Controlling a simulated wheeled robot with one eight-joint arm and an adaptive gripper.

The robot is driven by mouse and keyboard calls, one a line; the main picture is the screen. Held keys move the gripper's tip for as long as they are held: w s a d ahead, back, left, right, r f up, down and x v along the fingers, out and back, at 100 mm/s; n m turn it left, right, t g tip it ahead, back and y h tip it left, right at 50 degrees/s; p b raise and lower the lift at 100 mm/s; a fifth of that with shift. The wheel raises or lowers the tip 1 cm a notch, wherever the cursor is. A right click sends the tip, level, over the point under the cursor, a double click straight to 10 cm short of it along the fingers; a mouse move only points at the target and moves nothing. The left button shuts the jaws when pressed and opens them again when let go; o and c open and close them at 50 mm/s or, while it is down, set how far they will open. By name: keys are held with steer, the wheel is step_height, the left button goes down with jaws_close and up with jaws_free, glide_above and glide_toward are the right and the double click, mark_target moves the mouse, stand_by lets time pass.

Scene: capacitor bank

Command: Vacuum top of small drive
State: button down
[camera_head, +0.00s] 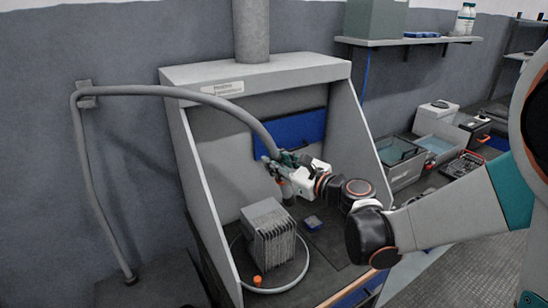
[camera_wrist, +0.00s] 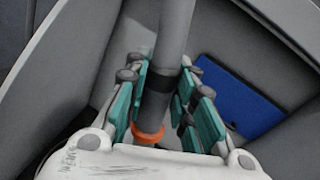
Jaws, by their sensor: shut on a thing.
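My gripper (camera_head: 287,163) is shut on the vacuum hose's dark end piece, inside the hood. In the wrist view my gripper's (camera_wrist: 163,85) green pads stand on both sides of the dark end piece (camera_wrist: 157,104), which has an orange ring (camera_wrist: 148,134). The grey vacuum hose (camera_head: 205,98) arcs from the wall to my gripper. A grey finned box (camera_head: 271,232), which looks like the drive, stands on the hood floor below and left of the gripper. The nozzle is above and apart from it.
The grey hood (camera_head: 190,165) has side walls close around the arm and a blue panel (camera_head: 290,134) at its back. Grey bins (camera_head: 402,165) stand right, outside the hood.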

steer(key=shift+s+a+r+n+g+y, duration=0.1)
steer(key=shift+s+a+n+g+y, duration=0.3)
steer(key=shift+a+g, duration=0.15)
steer(key=shift+a+f+b, duration=0.1)
steer(key=shift+f+b, duration=1.3)
steer(key=shift+f, duration=0.5)
step_height(320, 180, down, 2)
steer(key=shift+b, duration=0.85)
steer(key=shift+s, duration=0.15)
steer(key=shift+s+a+t, duration=0.15)
steer(key=shift+s+a, duration=0.35)
steer(key=shift+a, duration=0.25)
steer(key=shift+s+a+t, duration=0.1)
steer(key=shift+s+a, duration=0.4)
steer(key=shift+a, duration=0.25)
